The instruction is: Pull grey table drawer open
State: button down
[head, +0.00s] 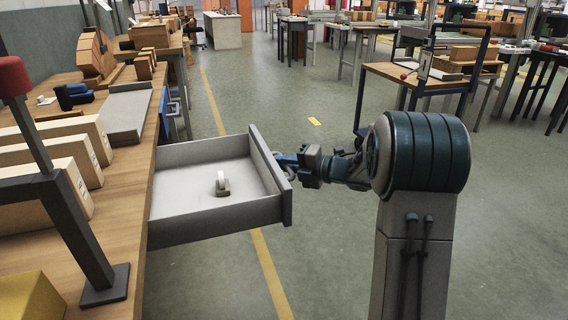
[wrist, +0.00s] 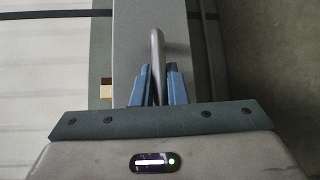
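The grey table drawer (head: 185,205) is pulled well out from the side of the wooden table in the head view. A small white and grey item (head: 222,184) lies on its floor. My gripper (head: 280,160) is at the outer side of the drawer front (head: 270,175). In the wrist view, the blue fingers of my gripper (wrist: 158,84) stand on both sides of the grey bar handle (wrist: 156,62), close against it. The drawer front also shows in the wrist view (wrist: 187,35). The handle is hidden in the head view.
The wooden table (head: 122,185) at left holds several pale boxes (head: 75,145), a grey case (head: 125,112) and a dark post (head: 70,205). A wheeled cart (head: 425,82) stands at the back right. The floor (head: 330,240) right of the drawer is clear around my arm.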

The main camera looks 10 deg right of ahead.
jog(key=c, duration=1.5)
grip_release()
jog(key=shift+o, duration=0.2)
jog(key=shift+d, duration=0.1)
jog(key=p+v, duration=0.3)
jog(key=v, duration=1)
jog(key=shift+s+d, duration=0.2)
jog(key=shift+d, duration=0.05)
jog(key=shift+r, duration=0.1)
